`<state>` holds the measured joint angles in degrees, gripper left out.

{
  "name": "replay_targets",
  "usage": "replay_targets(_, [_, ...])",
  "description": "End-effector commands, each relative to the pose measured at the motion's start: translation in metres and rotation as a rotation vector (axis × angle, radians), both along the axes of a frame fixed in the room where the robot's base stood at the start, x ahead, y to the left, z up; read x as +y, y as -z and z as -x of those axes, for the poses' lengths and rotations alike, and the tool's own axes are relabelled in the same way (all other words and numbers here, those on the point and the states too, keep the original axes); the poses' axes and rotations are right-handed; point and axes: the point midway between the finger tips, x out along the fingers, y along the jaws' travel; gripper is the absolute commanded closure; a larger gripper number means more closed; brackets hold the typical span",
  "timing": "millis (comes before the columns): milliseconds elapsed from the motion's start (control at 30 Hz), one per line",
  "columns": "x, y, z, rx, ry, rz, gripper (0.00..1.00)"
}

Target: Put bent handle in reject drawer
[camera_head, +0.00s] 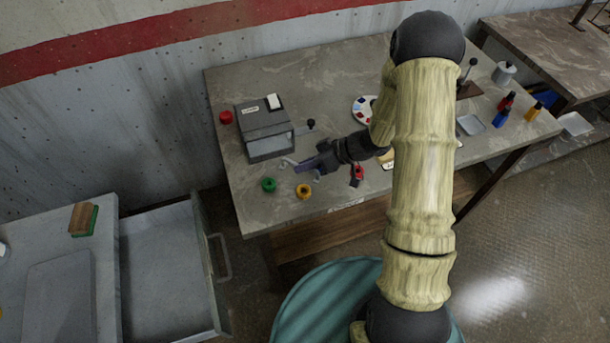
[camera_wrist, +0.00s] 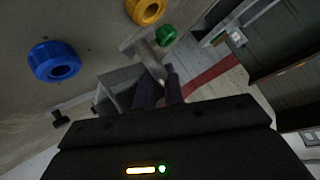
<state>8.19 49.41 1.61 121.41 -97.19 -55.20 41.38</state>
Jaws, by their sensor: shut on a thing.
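My gripper (camera_head: 308,163) is over the near left part of the workbench, beside the grey box. It is shut on a pale grey metal piece, which looks like the bent handle (camera_head: 289,161). In the wrist view the handle (camera_wrist: 149,58) sticks out beyond the dark fingers (camera_wrist: 160,90). Its held end is hidden between them. An open, empty-looking grey drawer (camera_head: 165,270) with a bar handle (camera_head: 222,258) is at the lower left, apart from the workbench. I see no label on it.
Green (camera_head: 268,185) and yellow (camera_head: 303,191) knobs lie near the workbench's front edge. A red knob (camera_head: 226,117) is left of the grey box (camera_head: 263,130). The wrist view also shows a blue knob (camera_wrist: 54,62). A brown-green block (camera_head: 83,219) is on the left counter.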

Motion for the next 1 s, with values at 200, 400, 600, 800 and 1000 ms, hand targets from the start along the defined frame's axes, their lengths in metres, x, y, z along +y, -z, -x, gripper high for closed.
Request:
replay_targets(200, [-0.001,0.009,-0.001,-0.003,0.002,0.000,1.00])
replay_targets(400, [-0.001,0.010,-0.001,-0.002,0.003,0.000,1.00])
replay_targets(600, [-0.002,0.031,0.000,0.002,0.004,-0.001,1.00])
replay_targets(800, [-0.002,0.050,-0.001,-0.001,0.005,-0.001,1.00])
replay_targets(1000, [-0.002,0.051,-0.001,-0.002,0.005,0.000,1.00])
